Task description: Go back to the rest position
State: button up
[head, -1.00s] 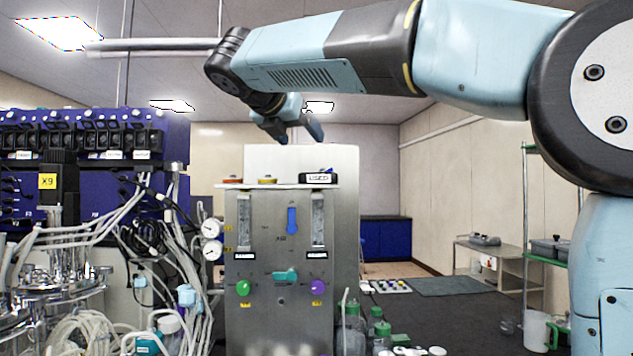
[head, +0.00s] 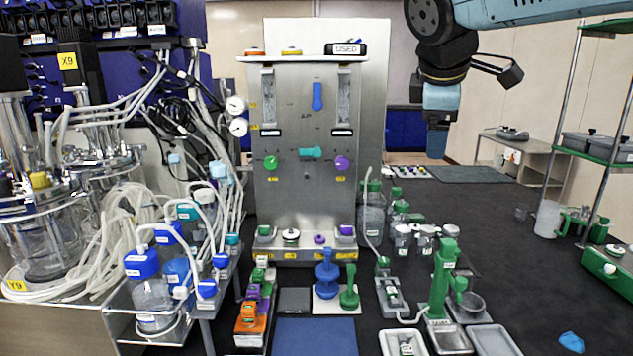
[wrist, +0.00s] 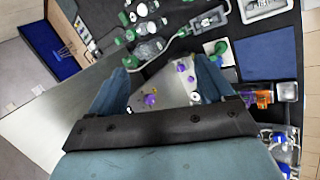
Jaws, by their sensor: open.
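My gripper (head: 437,142) hangs downward at the upper right in the head view, in front of the far wall and to the right of the steel control cabinet (head: 290,190). In the wrist view my gripper (wrist: 163,78) shows two blue fingers spread apart with nothing held between them. The cabinet and small purple knobs (wrist: 150,100) lie below and beyond the fingers. In the head view, my arm comes in from the top right corner.
Bioreactor vessels (head: 45,235) and tubing crowd the left. Green-capped bottles (head: 371,215), a green stand (head: 441,280) and trays (head: 495,341) cover the bench. A green-framed shelf (head: 590,150) stands at right. A blue mat (head: 315,338) lies in front.

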jog(key=s+d+f+m+y, duration=0.2)
jog(key=s+d+f+m, duration=0.1)
jog(key=s+f+m, duration=0.9)
notch_tip(320, 180, down, 4)
jog(key=shift+s+r+m+g+y, duration=0.15)
jog(key=shift+m+g+y, duration=0.25)
jog(key=shift+m, duration=0.5)
